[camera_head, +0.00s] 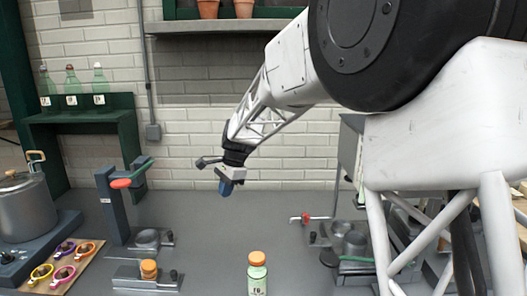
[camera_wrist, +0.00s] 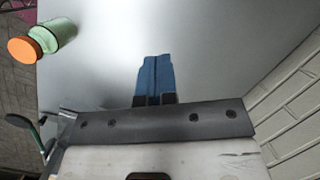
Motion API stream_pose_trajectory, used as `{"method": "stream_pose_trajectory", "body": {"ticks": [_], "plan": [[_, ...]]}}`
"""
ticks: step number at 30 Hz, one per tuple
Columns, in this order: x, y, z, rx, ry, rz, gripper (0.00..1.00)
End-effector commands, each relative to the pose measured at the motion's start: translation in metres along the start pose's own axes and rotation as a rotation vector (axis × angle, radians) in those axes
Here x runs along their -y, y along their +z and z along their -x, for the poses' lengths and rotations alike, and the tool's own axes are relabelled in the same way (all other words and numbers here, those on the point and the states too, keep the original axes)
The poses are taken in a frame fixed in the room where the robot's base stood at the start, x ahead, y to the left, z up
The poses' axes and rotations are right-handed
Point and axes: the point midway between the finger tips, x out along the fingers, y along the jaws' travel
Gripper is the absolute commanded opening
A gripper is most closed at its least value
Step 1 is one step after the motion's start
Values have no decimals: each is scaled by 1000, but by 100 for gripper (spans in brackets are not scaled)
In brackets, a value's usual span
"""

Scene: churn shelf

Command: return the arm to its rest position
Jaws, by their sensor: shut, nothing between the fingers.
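My arm reaches in from the upper right in the head view. My gripper (camera_head: 226,188) hangs above the grey worktop (camera_head: 215,235), in front of the white brick wall. In the wrist view its blue fingers (camera_wrist: 155,80) lie together with nothing between them. The gripper touches nothing that I can see.
A green bottle with an orange cap (camera_head: 257,275) stands at the front middle. A metal fixture (camera_head: 148,270) and a post with a red-tipped lever (camera_head: 115,205) stand left, beside a pot (camera_head: 25,208). Metal cups (camera_head: 350,243) stand right. The worktop below the gripper is clear.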

Motion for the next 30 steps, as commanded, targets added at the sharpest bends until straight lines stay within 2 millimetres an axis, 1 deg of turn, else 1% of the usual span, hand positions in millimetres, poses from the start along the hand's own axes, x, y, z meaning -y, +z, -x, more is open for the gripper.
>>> {"method": "stream_pose_trajectory", "body": {"ticks": [1,6,8,15,17,24,29,30], "plan": [[-14,-1,10,-10,-5,20,0],[-59,-4,35,-45,-13,96,0],[-75,-5,44,-58,-15,123,0],[-141,-5,71,-108,-19,229,0],[-157,-4,76,-120,-18,256,0],[-224,1,94,-173,-12,362,0],[-268,6,102,-207,-3,433,0],[-279,7,103,-216,0,451,0]]}}
